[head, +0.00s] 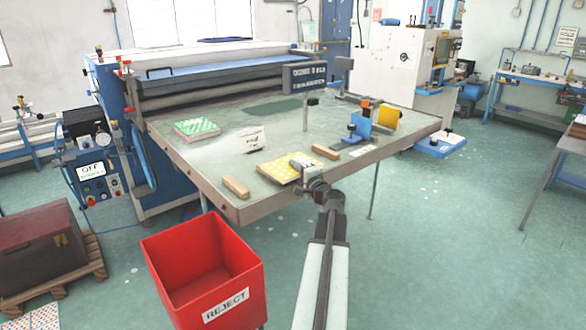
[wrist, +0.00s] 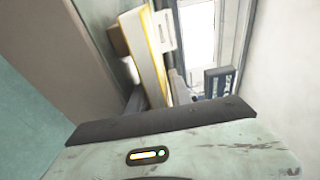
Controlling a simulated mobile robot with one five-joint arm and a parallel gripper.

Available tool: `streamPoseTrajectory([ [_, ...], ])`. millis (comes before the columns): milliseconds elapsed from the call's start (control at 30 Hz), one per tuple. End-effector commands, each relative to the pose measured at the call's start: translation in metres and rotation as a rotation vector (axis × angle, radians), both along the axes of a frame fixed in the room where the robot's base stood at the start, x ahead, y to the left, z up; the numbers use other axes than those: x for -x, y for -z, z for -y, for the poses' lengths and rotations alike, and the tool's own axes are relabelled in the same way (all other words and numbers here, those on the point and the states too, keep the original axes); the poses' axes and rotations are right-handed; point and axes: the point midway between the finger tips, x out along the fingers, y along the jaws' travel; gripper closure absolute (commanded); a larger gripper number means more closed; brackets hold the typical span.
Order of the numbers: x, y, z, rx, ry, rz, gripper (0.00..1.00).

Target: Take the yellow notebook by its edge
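The yellow patterned notebook (head: 277,172) lies near the front edge of the worktable in the head view, between two wooden blocks. In the wrist view the notebook (wrist: 147,62) shows nearly edge-on, with yellow borders and a pale side. My gripper (head: 303,164) is at the notebook's right end in the head view and covers part of it. I cannot tell whether it touches the notebook. The wrist view shows my gripper's pale body and dark bar, but the fingers cannot be made out clearly, so open or shut is not clear.
Wooden blocks (head: 236,187) (head: 326,152) lie on either side of the notebook. A red REJECT bin (head: 190,255) stands on the floor in front.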

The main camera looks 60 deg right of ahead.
Motion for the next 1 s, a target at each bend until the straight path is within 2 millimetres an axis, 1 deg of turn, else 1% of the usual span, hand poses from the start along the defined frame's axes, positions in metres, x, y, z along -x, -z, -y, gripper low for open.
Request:
streamPoseTrajectory([
  [33, -0.0103, 0.0003, 0.0071, 0.0, -0.001, 0.0, 0.75],
  [100, -0.0176, 0.0001, 0.0113, 0.0, 0.0, 0.0, 0.75],
  [300, -0.0186, 0.0, 0.0109, 0.0, 0.001, 0.0, 0.75],
  [333, -0.0185, 0.0, 0.0108, 0.0, 0.001, 0.0, 0.77],
  [367, -0.0183, 0.0, 0.0109, 0.0, 0.001, 0.0, 0.86],
  [400, -0.0183, 0.0, 0.011, 0.0, 0.001, 0.0, 0.97],
  [433, -0.0182, 0.0, 0.0109, 0.0, 0.001, 0.0, 1.0],
  [1000, -0.0172, 0.0002, 0.0114, 0.0, 0.002, 0.0, 1.0],
])
